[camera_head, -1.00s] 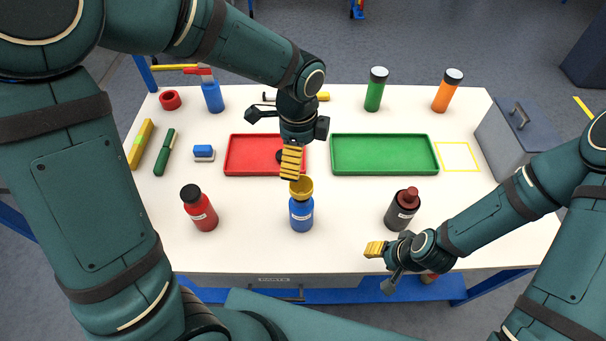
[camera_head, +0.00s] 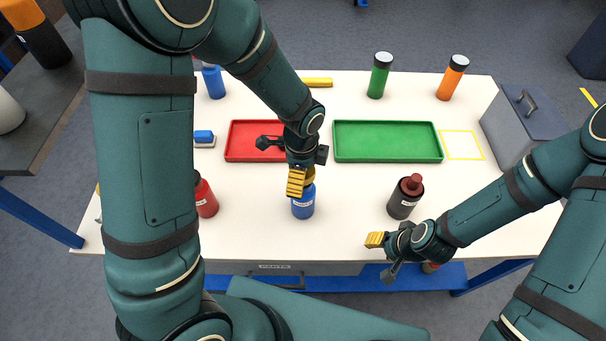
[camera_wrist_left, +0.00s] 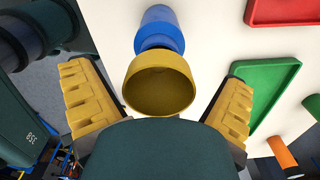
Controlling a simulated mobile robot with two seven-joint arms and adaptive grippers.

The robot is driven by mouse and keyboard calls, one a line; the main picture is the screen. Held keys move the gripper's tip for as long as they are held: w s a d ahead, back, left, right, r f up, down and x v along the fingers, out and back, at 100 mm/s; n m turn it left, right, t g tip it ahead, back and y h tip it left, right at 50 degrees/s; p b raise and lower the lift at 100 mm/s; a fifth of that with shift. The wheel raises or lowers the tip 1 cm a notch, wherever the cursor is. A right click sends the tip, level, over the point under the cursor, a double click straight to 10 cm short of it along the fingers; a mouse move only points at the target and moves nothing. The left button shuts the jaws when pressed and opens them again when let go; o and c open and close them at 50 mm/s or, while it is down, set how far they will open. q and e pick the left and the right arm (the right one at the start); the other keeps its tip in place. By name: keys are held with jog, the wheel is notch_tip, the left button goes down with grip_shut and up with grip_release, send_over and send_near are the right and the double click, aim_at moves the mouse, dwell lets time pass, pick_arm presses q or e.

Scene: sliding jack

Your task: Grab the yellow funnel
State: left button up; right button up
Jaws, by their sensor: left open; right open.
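The yellow funnel (camera_wrist_left: 160,88) sits on the blue bottle (camera_wrist_left: 160,28), with its wide mouth facing my left wrist camera. In the head view the blue bottle (camera_head: 303,204) stands near the front middle of the table, and the funnel (camera_head: 309,174) is mostly hidden by my left gripper. My left gripper (camera_head: 297,183) is open. In the left wrist view its two yellow fingers stand on either side of the funnel, with gaps between. My right gripper (camera_head: 375,240) is open and empty near the front edge.
A red bottle (camera_head: 206,196) stands left of the blue bottle, partly behind my left arm. A dark bottle (camera_head: 405,197) stands to the right. A red tray (camera_head: 240,140) and a green tray (camera_head: 387,141) lie behind. Green (camera_head: 380,76) and orange (camera_head: 452,78) bottles stand at the back.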

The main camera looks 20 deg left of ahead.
pick_arm(q)
jog(key=shift+f, duration=0.45)
pick_arm(e)
jog(key=shift+f, duration=0.1)
pick_arm(q)
jog(key=c, duration=1.2)
jog(key=shift+r, duration=0.1)
